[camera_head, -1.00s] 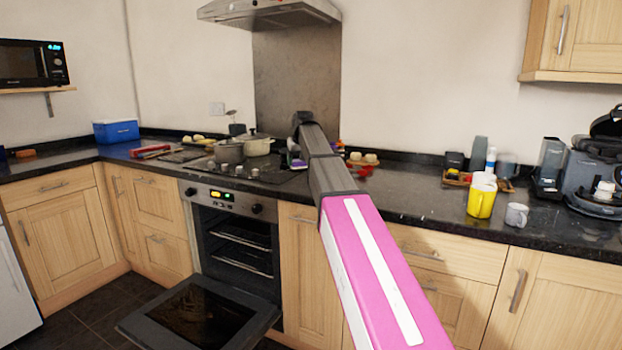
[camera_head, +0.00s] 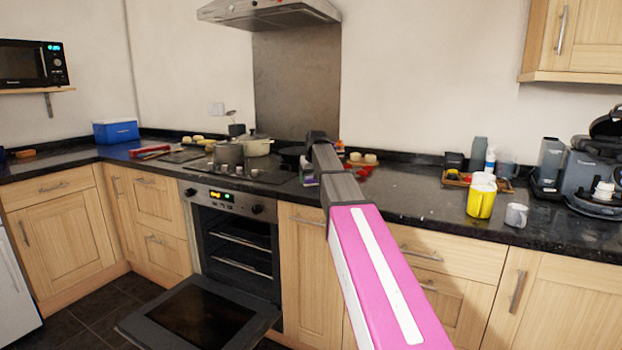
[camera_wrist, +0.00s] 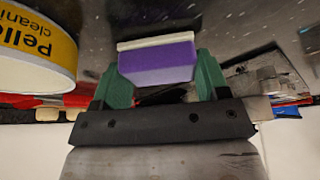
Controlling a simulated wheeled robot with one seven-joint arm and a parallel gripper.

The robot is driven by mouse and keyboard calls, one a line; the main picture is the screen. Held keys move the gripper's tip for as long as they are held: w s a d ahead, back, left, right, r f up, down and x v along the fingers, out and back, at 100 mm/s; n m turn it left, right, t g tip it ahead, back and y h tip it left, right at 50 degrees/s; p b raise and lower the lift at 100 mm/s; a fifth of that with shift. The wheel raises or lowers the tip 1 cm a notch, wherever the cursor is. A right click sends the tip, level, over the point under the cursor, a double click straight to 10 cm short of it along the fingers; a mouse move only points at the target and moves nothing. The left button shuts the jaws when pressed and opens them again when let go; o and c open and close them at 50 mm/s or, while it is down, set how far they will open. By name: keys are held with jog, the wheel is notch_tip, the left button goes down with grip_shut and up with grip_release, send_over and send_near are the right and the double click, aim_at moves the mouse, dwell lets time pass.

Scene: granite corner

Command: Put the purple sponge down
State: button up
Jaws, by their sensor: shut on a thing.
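The purple sponge (camera_wrist: 158,62) has a pale layer along one edge. In the wrist view it sits between the two green fingers of my gripper (camera_wrist: 160,74), which is shut on it. In the head view my arm reaches over the counter to the right of the hob, and only a small bit of the sponge (camera_head: 308,181) shows beside the arm's end. The dark speckled counter (camera_head: 402,193) lies below. I cannot tell whether the sponge touches it.
A yellow tin (camera_wrist: 36,45) is close to the gripper in the wrist view. Pots (camera_head: 228,153) stand on the hob to the left. A yellow container (camera_head: 480,200) and a grey mug (camera_head: 516,215) stand to the right. The oven door (camera_head: 200,312) hangs open below.

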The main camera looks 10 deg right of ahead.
jog(key=shift+f, duration=0.1)
jog(key=o, duration=0.8)
jog(key=shift+o, duration=0.2)
jog(key=v, duration=1.2)
